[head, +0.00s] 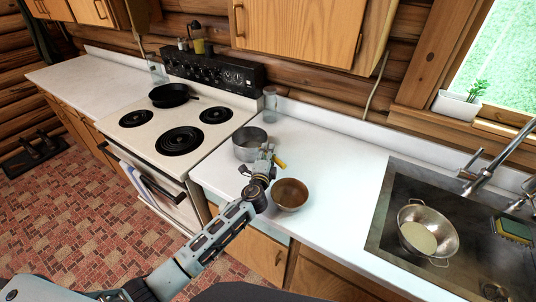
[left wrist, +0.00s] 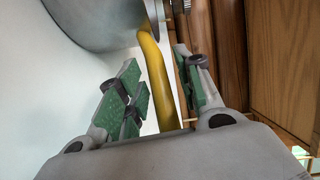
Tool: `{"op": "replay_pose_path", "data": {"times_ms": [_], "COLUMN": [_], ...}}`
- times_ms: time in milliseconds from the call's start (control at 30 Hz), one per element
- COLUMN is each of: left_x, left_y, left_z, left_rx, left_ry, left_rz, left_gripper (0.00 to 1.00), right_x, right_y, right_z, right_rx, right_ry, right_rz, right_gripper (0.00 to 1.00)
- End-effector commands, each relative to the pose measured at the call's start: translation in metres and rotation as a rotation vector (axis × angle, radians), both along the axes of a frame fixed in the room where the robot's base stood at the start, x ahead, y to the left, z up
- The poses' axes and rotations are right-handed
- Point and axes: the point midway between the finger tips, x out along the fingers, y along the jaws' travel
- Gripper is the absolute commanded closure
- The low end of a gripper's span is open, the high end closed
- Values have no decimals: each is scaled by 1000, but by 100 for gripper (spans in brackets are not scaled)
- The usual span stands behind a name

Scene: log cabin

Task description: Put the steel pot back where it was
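The steel pot (head: 250,143) sits upright on the white counter, just right of the stove. Its yellow handle (head: 280,163) points toward the front right. My left gripper (head: 266,156) is at the pot's near right side, over the handle. In the left wrist view, the pot's side (left wrist: 95,18) fills the top left and the yellow handle (left wrist: 156,70) runs down between the two green-padded fingers of my left gripper (left wrist: 160,85). The fingers are apart, with a gap on the left of the handle; the right finger is close to it. My right gripper is out of view.
A brown bowl (head: 290,194) stands close to my left gripper. The stove (head: 150,138) has a black skillet (head: 170,95) on a back burner. A glass jar (head: 270,103) stands behind the pot. A colander (head: 428,232) sits in the sink at right. Counter between bowl and sink is clear.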

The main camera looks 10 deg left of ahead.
Motion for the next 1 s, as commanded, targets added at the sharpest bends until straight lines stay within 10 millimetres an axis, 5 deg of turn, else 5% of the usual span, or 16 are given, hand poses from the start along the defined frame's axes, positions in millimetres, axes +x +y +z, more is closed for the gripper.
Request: {"op": "replay_pose_path", "data": {"times_ms": [533, 1000], "left_x": [0, -41], "left_y": [0, -1], "left_z": [3, 3], "left_rx": [0, 0], "left_ry": [0, 0], "left_rz": [0, 0], "left_gripper": [60, 60], "right_x": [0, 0], "right_y": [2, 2], "right_z": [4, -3], "right_rx": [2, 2], "right_ry": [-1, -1], "right_rz": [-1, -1], "right_gripper": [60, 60]}}
